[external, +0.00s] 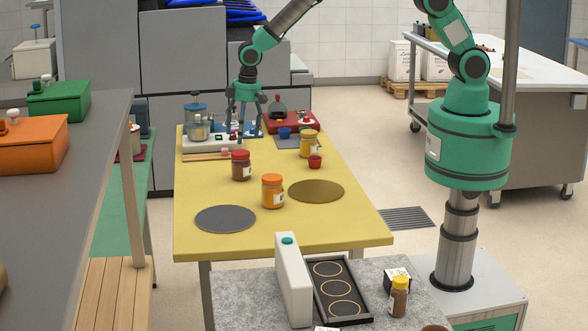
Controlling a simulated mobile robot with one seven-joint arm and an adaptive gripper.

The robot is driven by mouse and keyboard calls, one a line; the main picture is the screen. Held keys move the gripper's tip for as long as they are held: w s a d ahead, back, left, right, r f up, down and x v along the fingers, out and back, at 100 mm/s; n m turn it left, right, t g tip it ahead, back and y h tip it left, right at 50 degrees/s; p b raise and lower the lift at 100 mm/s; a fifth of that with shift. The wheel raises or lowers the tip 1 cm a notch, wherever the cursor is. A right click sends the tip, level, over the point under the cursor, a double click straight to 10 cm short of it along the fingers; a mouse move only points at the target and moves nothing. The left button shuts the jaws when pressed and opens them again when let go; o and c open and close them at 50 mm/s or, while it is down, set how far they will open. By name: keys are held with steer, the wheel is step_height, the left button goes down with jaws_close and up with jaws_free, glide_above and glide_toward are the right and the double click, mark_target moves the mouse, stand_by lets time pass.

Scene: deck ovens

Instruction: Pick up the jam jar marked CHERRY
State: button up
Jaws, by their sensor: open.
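A jar with dark red-brown contents and a red lid (241,167) stands upright near the middle of the yellow table. An orange jar with an orange lid (272,192) stands in front of it and to the right. A yellow jar (307,146) stands farther back at the right. A brown jar with a yellow lid (399,299) stands on the grey counter in front. The labels are too small to read, so I cannot tell which says CHERRY. My gripper (246,132) is open, pointing down over the table's far end, behind the red-lidded jar and apart from it.
The yellow table (210,185) also holds a dark grey disc (225,218), a brownish disc (316,190) and a small red cup (315,161). Glassware (198,128), a red tray (290,122) and blue cups crowd its far end. A white upright box (292,275) stands on the front counter.

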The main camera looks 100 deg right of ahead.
mark_target(240, 152)
stand_by(0.3)
steer(key=shift+w+d+f, duration=0.1)
steer(key=shift+w+f, duration=0.05)
steer(key=shift+f, duration=1.25)
steer(key=shift+w+a+f, duration=0.1)
steer(key=shift+w+f, duration=0.1)
steer(key=shift+f, duration=1.25)
steer(key=shift+w+d+f, duration=0.1)
steer(key=shift+w+f, duration=0.05)
steer(key=shift+f, duration=1.25)
steer(key=shift+f, duration=0.1)
steer(key=shift+w+d+f, duration=0.1)
steer(key=shift+f, duration=1.15)
steer(key=shift+w+f, duration=0.1)
steer(key=shift+f, duration=1.15)
steer(key=c, duration=1.6)
